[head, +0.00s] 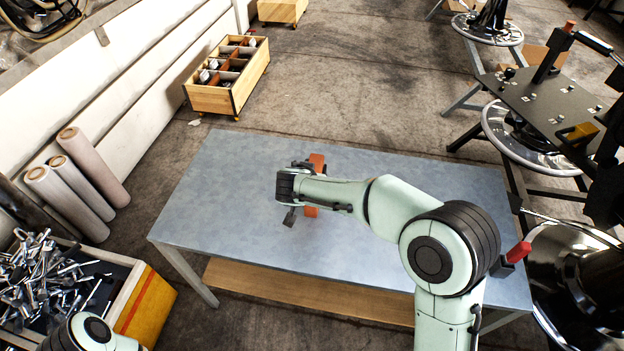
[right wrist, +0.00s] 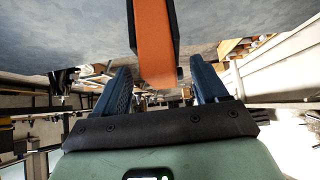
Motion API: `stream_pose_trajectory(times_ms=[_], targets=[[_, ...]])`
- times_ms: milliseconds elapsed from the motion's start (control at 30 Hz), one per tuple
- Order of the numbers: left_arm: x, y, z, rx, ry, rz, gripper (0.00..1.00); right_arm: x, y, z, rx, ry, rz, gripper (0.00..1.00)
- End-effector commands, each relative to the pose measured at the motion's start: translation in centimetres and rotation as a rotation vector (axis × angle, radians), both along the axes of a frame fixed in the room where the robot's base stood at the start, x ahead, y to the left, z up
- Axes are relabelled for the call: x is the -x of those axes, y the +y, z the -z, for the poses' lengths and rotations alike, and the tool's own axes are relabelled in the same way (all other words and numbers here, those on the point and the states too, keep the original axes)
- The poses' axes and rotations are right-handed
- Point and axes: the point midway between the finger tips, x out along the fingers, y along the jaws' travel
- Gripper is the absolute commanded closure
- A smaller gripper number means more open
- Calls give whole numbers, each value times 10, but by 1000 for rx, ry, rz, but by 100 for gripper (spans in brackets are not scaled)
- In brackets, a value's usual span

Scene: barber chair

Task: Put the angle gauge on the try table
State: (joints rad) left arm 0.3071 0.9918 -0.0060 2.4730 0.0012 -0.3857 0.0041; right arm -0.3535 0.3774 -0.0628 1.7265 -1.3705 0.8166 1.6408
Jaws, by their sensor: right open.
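An orange bar with dark edges, which I take for the angle gauge (head: 317,163), is at the middle of the blue-grey table (head: 225,180). The arm and gripper hide its middle. My right gripper (head: 294,191) is over the table at the gauge. In the right wrist view, the gauge (right wrist: 153,45) stands between the two spread blue fingers of the right gripper (right wrist: 160,78), with gaps at both sides. A dark metal plate table (head: 545,108) stands at the right; I cannot tell which table is the try table. My left gripper is out of view.
A wooden compartment box (head: 212,98) stands on the floor behind the table. A bin of metal parts (head: 140,305) is at lower left, with several rolls (head: 70,185) by the wall. Round chrome bases (head: 500,125) crowd the right side. The blue-grey table's left part is clear.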

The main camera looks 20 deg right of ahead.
Motion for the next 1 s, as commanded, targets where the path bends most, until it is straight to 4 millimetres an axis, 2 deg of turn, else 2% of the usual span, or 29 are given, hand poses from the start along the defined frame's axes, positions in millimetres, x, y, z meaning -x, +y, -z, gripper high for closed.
stream_pose_trajectory(times_ms=[100,333,1000], targets=[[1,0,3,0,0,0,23,16,10,-20,-1,-3,-2,28],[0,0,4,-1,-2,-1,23,35,21,-44,-1,0,1,28],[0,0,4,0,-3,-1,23,40,24,-49,1,2,0,28]])
